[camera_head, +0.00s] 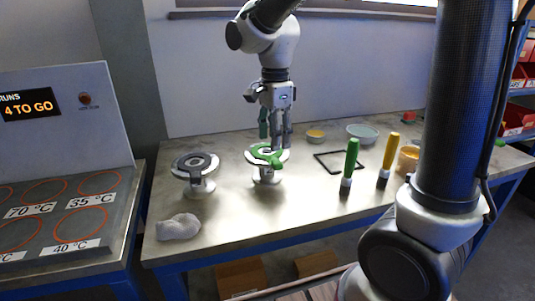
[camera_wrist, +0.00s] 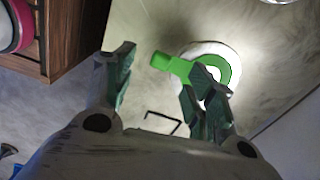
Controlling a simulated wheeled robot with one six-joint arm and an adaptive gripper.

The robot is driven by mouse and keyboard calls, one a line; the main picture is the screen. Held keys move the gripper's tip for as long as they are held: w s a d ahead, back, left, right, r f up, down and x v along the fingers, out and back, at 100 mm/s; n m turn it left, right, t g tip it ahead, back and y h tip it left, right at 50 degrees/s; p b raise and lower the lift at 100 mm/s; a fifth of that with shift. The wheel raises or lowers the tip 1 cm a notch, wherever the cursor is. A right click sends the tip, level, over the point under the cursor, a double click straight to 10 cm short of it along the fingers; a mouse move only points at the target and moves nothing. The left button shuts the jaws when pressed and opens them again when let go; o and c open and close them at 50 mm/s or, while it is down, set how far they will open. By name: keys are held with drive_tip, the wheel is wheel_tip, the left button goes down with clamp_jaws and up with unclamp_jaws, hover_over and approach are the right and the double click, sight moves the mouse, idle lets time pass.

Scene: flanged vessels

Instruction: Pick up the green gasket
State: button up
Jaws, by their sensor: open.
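The green gasket (camera_head: 266,157) lies flat on the white flange of a small vessel (camera_head: 267,175) on the metal bench. Its ring and tab show in the wrist view (camera_wrist: 178,67), with the tab pointing left. My gripper (camera_head: 274,134) is open and empty, pointing down just above and behind the gasket. In the wrist view my gripper (camera_wrist: 160,72) has the tab end showing between its fingers. The right finger hides part of the ring. I cannot tell the exact height gap.
A second vessel with a dark grey ring (camera_head: 194,162) stands to the left, with a pale grey lump (camera_head: 179,227) in front. Green-handled (camera_head: 350,160) and yellow-handled (camera_head: 388,156) tools stand to the right. A black square frame (camera_head: 329,167) and bowls (camera_head: 362,132) lie behind.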

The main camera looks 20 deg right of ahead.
sight(274, 162)
drive_tip(key=shift+f+m, duration=0.1)
drive_tip(key=shift+m, duration=0.6)
drive_tip(key=f, duration=0.7)
drive_tip(key=shift+w+d+f, duration=0.15)
drive_tip(key=shift+w+f, duration=0.15)
drive_tip(key=shift+w, duration=0.05)
drive_tip(key=c, duration=1.1)
